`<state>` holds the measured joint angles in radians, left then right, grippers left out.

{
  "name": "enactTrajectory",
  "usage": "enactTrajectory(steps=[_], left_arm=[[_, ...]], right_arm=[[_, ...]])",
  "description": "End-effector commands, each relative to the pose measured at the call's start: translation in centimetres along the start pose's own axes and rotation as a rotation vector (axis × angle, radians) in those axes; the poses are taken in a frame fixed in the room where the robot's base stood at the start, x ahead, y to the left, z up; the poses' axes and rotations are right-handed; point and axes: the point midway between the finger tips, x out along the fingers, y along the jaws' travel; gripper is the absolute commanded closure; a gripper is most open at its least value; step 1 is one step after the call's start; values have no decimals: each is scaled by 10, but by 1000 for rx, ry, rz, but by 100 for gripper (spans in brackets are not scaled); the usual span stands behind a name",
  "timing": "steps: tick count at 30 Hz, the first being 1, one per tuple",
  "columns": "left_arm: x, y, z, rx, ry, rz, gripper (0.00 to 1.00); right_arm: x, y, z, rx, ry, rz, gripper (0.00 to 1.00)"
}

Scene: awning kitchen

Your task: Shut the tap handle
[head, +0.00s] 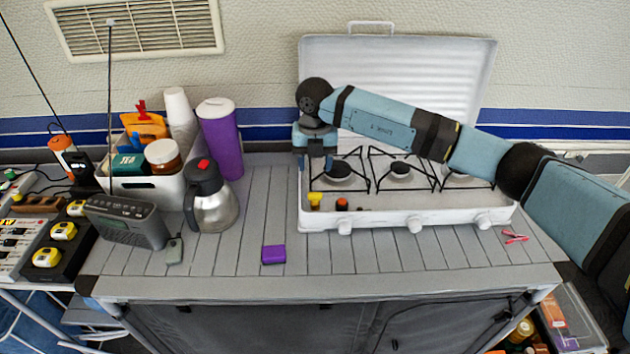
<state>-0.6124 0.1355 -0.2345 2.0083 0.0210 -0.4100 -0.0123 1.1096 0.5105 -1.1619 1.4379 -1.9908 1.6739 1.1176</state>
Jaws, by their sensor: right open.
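A small yellow piece (315,199) stands at the front left of the white gas stove (410,219). A small orange-red piece (342,204) is just to its right. Either may belong to the tap, but I cannot tell which part is the handle or how it is turned. My right gripper (317,168) points down over the left end of the stove, open, behind and above the yellow piece. No contact between them shows. My right arm reaches across the stove from the right. My left gripper is out of view.
The stove's raised lid (400,75) stands behind my right arm. A steel jug (213,205), a purple bottle (222,140), a white caddy (150,190) and a radio (128,222) stand to the left. A purple box (273,254) lies in front, with bare counter around it.

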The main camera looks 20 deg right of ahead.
Motion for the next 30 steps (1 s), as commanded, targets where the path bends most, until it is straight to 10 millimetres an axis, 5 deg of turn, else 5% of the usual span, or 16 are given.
enactTrajectory(steps=[9, 24, 27, 30], left_arm=[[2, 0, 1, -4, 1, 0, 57], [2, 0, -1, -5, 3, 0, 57], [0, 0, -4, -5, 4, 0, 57], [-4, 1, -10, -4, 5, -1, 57]], right_arm=[[-40, 0, 0, 1, -1, -1, 49], [-40, 1, -2, -3, 6, 6, 49], [-30, 14, -16, -40, 51, 68, 49], [-10, 44, -52, -112, 157, 229, 49]])
